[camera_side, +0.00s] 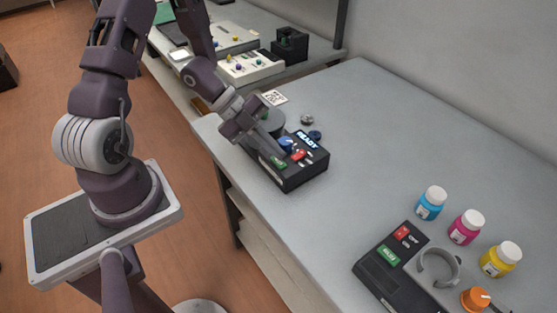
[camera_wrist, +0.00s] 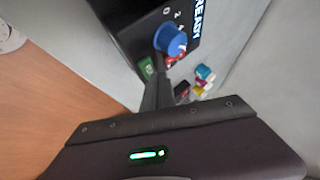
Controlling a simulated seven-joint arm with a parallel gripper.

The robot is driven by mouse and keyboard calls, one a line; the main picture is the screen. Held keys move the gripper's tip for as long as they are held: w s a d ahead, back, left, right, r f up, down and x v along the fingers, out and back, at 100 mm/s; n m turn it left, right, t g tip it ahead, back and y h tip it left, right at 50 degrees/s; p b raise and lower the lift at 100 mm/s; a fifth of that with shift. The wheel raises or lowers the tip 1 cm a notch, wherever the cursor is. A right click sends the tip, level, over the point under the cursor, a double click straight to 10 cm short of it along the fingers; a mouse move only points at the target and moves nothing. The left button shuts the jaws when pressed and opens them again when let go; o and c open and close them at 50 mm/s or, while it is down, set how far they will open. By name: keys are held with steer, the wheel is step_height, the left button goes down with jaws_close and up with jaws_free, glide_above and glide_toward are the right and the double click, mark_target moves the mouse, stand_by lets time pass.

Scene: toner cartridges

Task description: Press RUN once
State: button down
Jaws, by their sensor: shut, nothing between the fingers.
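A black control box (camera_side: 305,177) stands near the table's left edge, with a lit READY display (camera_side: 307,140), a blue knob (camera_side: 286,144), a red switch (camera_side: 299,155) and a green button (camera_side: 279,162). In the wrist view the green button (camera_wrist: 147,68) shows beside the fingertips, partly hidden, with the blue knob (camera_wrist: 170,40) beyond. Its lettering is too small to read. My gripper (camera_side: 281,150) is shut and empty, its tips close by the green button and knob. I cannot tell whether they touch the button.
A second black box (camera_side: 372,275) with a green button (camera_side: 388,256) and red switch (camera_side: 402,232) stands at the front right, by a grey ring (camera_side: 438,268) and an orange knob (camera_side: 475,299). Blue, magenta and yellow bottles (camera_side: 465,227) stand behind. The table's middle is clear.

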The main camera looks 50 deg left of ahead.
mark_target(275, 160)
steer(key=shift+f, duration=0.5)
stand_by(0.6)
steer(key=shift+r, duration=0.9)
steer(key=shift+r, duration=2.5)
steer(key=shift+w, duration=0.1)
